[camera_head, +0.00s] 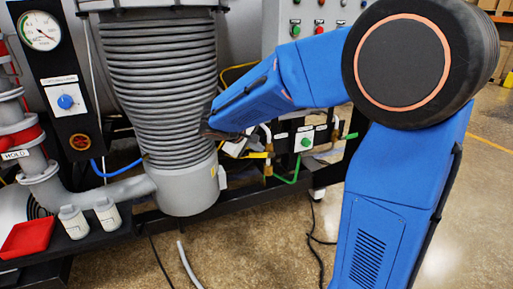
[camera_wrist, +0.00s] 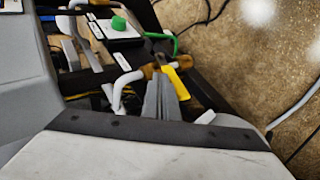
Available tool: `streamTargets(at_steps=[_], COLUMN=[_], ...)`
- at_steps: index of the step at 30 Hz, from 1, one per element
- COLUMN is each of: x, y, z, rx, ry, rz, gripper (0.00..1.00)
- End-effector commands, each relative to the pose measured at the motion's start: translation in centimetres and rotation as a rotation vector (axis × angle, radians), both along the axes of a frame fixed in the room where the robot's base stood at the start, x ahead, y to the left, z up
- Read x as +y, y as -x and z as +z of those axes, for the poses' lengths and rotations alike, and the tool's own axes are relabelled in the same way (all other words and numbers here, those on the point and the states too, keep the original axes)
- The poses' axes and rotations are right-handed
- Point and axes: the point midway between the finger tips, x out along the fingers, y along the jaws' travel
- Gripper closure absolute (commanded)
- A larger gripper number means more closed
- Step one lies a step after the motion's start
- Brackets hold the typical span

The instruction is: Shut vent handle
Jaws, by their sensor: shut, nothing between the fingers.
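A yellow lever handle (camera_wrist: 178,82) sits on a brass valve just beyond my fingertips in the wrist view. It also shows in the head view as a yellow lever (camera_head: 257,155) beside the large ribbed cylinder. I take it for the vent handle, but I cannot read a label on it. My gripper (camera_wrist: 160,82) is shut and empty, with its grey fingers close beside the yellow lever. I cannot tell whether they touch it.
A panel with a green knob (camera_head: 305,142) is right of the valve. White pipes (camera_wrist: 125,85) and a green hose (camera_head: 290,179) run close by. The ribbed cylinder (camera_head: 160,90) stands to the left. A red tray (camera_head: 27,237) and two white bottles sit at lower left.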

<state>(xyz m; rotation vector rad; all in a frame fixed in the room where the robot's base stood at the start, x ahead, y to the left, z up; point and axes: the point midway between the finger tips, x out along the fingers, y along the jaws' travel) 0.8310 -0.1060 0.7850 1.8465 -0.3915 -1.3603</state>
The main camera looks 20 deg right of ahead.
Motion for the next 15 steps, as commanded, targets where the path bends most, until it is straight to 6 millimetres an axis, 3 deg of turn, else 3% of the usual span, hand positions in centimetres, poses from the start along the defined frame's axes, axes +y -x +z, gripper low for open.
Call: streamTargets(at_steps=[8, 15], x=[0.0, -0.6], y=[-0.1, -0.7], z=[0.2, 2.7], rx=[-0.001, -0.003], ry=[0.000, -0.001], rz=[-0.001, -0.001], gripper=[1.00, 1.00])
